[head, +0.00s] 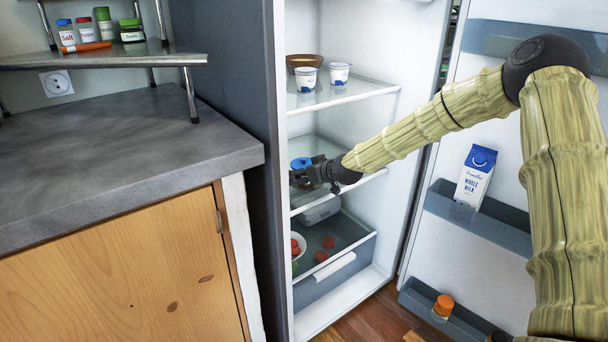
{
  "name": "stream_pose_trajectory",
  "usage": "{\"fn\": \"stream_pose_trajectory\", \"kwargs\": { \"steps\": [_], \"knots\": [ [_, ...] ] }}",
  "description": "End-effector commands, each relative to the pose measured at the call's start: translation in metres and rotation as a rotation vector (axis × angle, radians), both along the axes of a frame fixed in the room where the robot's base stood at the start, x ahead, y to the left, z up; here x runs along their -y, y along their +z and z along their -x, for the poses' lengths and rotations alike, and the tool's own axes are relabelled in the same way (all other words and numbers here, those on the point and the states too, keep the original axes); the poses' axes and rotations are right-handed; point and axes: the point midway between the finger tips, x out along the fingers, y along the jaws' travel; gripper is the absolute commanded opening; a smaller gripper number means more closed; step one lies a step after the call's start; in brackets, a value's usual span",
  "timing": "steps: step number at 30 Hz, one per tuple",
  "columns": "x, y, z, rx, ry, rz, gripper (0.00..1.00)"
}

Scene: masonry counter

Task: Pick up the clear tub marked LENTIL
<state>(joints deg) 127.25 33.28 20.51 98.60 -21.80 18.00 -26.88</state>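My arm reaches from the right into an open fridge. My gripper (303,177) is over the middle shelf, close to a jar with a blue lid (300,162). The gripper partly covers the jar, and I cannot tell whether they touch. The fingers are small and dark here, so whether they are open or shut is unclear. A clear tub (320,211) sits lower, beneath the middle shelf and below the gripper. Its shape is partly hidden by the shelf edge, and no LENTIL marking is readable on it or on the jar.
Two white yogurt cups (306,79) and a brown bowl (299,61) stand on the upper shelf. A drawer (335,272) holds red items and a white bowl (296,245). The open door at right holds a milk carton (475,176). The grey counter (110,150) is clear.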

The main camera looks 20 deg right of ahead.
Motion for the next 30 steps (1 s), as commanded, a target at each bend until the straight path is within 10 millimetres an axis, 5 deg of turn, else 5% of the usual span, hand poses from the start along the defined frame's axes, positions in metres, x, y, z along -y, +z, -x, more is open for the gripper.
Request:
{"fn": "stream_pose_trajectory", "kwargs": {
  "steps": [1, 11, 30],
  "knots": [
    [0.0003, -0.0002, 0.0000, 0.000, 0.000, 0.000, 0.62],
    [0.0004, -0.0003, 0.0002, 0.000, 0.000, 0.000, 0.02],
    [0.0002, 0.0065, -0.0003, 0.001, -0.001, 0.000, 0.00]
  ]
}}
